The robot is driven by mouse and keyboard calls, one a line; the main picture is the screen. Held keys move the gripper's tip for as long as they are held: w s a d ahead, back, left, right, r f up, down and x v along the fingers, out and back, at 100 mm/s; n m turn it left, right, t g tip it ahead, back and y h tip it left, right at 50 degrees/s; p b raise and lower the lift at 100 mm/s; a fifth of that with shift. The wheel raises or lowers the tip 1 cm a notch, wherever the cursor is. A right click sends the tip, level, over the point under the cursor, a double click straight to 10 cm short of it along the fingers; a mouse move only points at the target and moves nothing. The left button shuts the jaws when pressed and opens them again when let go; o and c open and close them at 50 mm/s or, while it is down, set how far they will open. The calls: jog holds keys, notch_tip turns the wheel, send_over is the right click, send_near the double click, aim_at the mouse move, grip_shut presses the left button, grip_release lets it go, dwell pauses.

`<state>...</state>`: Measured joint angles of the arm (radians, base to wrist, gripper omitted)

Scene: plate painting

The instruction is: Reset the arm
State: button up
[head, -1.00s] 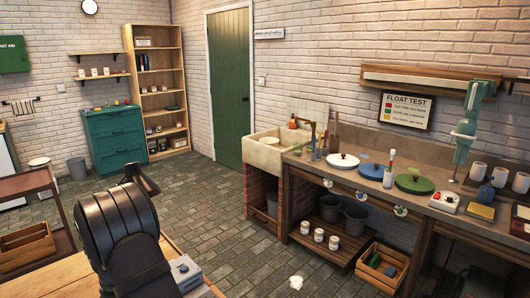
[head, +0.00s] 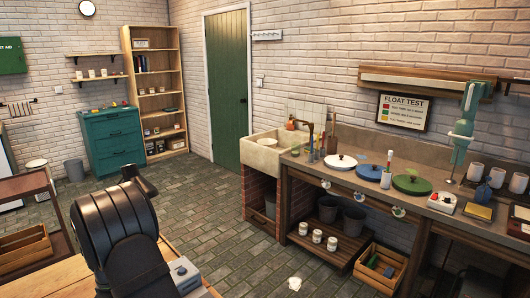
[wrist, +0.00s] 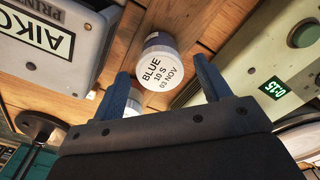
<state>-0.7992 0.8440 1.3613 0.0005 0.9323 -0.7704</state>
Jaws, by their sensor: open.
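In the wrist view, my gripper (wrist: 161,72) is open, with its two blue-grey fingers spread apart. A pot with a white lid (wrist: 160,75) lettered "BLUE 10 S 03 NOV" shows beyond and between the fingertips. Whether the fingers touch it cannot be told, but they are not closed on it. Another white round thing (wrist: 133,104) is mostly hidden behind the left finger. In the head view, my black arm is at the lower left, over a wooden table (head: 66,284); the fingers cannot be made out there.
In the wrist view, a grey machine lettered "AIKO PRINT" (wrist: 45,40) is at the left. A pale box (wrist: 265,75) with a green button and lit display is at the right. In the head view, a bench with lidded round things (head: 412,184) runs along the right wall. Open tiled floor (head: 215,210) lies between.

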jog(key=shift+f, duration=0.55)
notch_tip(320, 180, up, 11)
notch_tip(320, 180, down, 12)
jog(key=shift+f, duration=0.15)
jog(key=s+a+r+n, duration=0.1)
jog(key=s+a+r, duration=0.1)
jog(key=r, duration=0.7)
jog(key=s+a+r+n, duration=0.2)
jog(key=r, duration=0.6)
jog(key=s+a+f, duration=0.2)
jog(key=a+f, duration=0.1)
jog(key=s+a+f, duration=0.2)
jog(key=a+f, duration=0.2)
jog(key=s+a+f, duration=0.2)
jog(key=a+f, duration=0.1)
jog(key=shift+s+a+f, duration=0.1)
jog(key=shift+a+f, duration=0.1)
jog(key=shift+f, duration=0.05)
notch_tip(320, 180, up, 2)
jog(key=shift+r, duration=0.2)
jog(key=shift+s+r, duration=0.15)
jog(key=shift+r, duration=0.5)
